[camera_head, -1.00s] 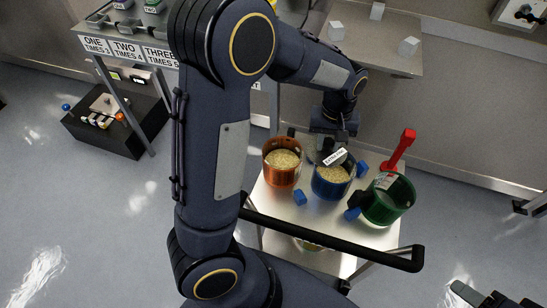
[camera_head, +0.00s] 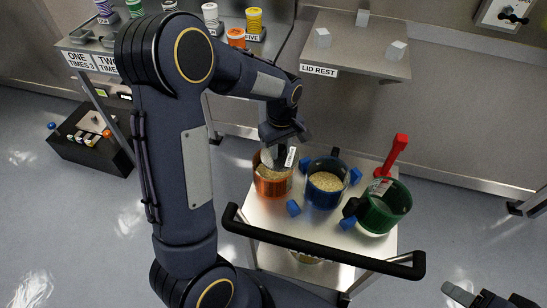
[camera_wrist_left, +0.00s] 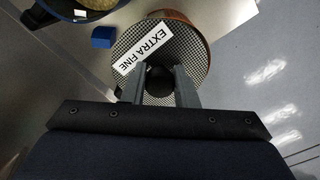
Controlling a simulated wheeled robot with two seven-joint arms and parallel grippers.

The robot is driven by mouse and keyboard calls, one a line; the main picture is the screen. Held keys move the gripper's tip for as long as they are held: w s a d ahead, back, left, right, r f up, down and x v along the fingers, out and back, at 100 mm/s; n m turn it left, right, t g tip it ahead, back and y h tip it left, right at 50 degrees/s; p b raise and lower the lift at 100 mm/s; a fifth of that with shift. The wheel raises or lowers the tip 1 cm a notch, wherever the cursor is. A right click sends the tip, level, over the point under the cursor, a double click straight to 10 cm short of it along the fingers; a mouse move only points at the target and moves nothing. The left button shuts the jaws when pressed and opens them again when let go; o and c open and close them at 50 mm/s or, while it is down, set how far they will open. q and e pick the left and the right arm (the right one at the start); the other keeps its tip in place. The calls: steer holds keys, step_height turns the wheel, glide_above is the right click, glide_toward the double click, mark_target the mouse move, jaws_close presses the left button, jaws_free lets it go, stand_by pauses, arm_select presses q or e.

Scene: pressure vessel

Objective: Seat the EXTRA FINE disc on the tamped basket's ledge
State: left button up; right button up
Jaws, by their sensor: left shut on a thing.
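My left gripper (camera_head: 280,146) is shut on the central knob of the EXTRA FINE disc (camera_head: 291,157). In the left wrist view the disc (camera_wrist_left: 188,43) is a round black-and-white mesh with a white label, and my fingers (camera_wrist_left: 157,76) pinch its middle. The disc hangs at the copper basket (camera_head: 272,182), which holds pale grounds; part of its rim shows behind the disc in the wrist view (camera_wrist_left: 176,16). The disc and arm hide part of the basket's mouth, and I cannot tell whether they touch. My right gripper (camera_head: 488,299) is partly in view at the lower right.
A blue basket (camera_head: 323,196) with pale grounds and a green basket (camera_head: 389,209) stand to the right on the cart (camera_head: 263,216). A red-handled tool (camera_head: 397,152) stands behind the green one. Blue blocks (camera_head: 293,208) lie between. A black rail (camera_head: 320,246) crosses the front.

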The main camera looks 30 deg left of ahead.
arm_select(q)
steer(key=a+f, duration=0.2)
steer(key=shift+s+f, duration=0.1)
steer(key=shift+f, duration=0.2)
step_height(320, 180, down, 3)
steer(key=shift+a+r, duration=0.15)
steer(key=shift+r, duration=0.05)
jaws_close()
steer(key=shift+f, duration=0.35)
steer(key=o, duration=1)
jaws_free()
